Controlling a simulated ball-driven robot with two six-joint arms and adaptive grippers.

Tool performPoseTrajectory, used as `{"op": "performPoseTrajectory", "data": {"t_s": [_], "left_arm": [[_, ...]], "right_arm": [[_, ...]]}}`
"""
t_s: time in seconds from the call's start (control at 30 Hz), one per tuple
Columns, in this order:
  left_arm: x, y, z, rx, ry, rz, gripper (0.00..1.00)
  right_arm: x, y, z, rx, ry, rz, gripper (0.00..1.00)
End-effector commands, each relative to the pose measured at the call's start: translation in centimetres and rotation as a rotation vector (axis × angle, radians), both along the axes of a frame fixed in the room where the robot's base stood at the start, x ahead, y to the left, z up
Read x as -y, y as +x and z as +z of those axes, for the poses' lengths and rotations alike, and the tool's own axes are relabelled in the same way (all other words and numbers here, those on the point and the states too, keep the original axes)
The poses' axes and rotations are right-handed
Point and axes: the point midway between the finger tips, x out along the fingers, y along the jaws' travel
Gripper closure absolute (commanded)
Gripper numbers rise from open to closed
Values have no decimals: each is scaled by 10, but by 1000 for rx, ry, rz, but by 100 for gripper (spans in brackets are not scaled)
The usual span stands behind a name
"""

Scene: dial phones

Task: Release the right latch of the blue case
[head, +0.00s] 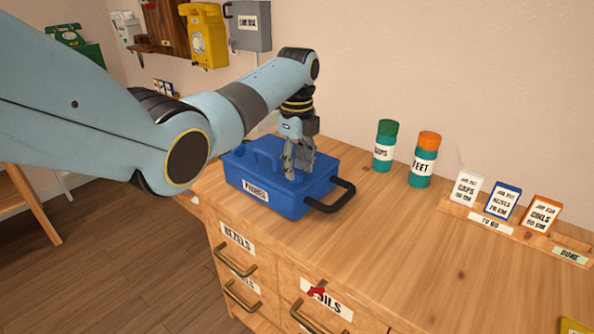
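The blue case (278,202) sits closed on the wooden cabinet top, with a white label on its front and a blue handle on its lid. A black handle (338,203) sticks out from its right side. My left gripper (298,172) points down over the right part of the lid, its fingertips at or just above the surface. I cannot tell whether it touches, or how far apart its fingers are. No latch can be made out clearly; the gripper covers part of the lid. My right gripper is not in view.
Two teal jars, one green-capped (385,146) and one orange-capped (424,160), stand behind and right of the case. A wooden card rack (510,232) holds several cards at the right. The cabinet top between is clear. Wall phones (205,36) hang at the back left.

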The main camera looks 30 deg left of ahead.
Motion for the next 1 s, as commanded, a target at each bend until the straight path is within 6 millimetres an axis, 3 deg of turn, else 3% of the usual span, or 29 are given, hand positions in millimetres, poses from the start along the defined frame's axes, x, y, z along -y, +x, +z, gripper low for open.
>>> {"op": "performPoseTrajectory", "data": {"t_s": [0.13,0.43,0.7,1.0], "left_arm": [[0,0,-12,0,0,0,65],[0,0,-15,1,1,1,65],[0,0,-14,1,1,1,100],[0,0,-14,0,1,7,100]], "right_arm": [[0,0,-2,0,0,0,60],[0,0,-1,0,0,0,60],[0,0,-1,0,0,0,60],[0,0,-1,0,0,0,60]]}}
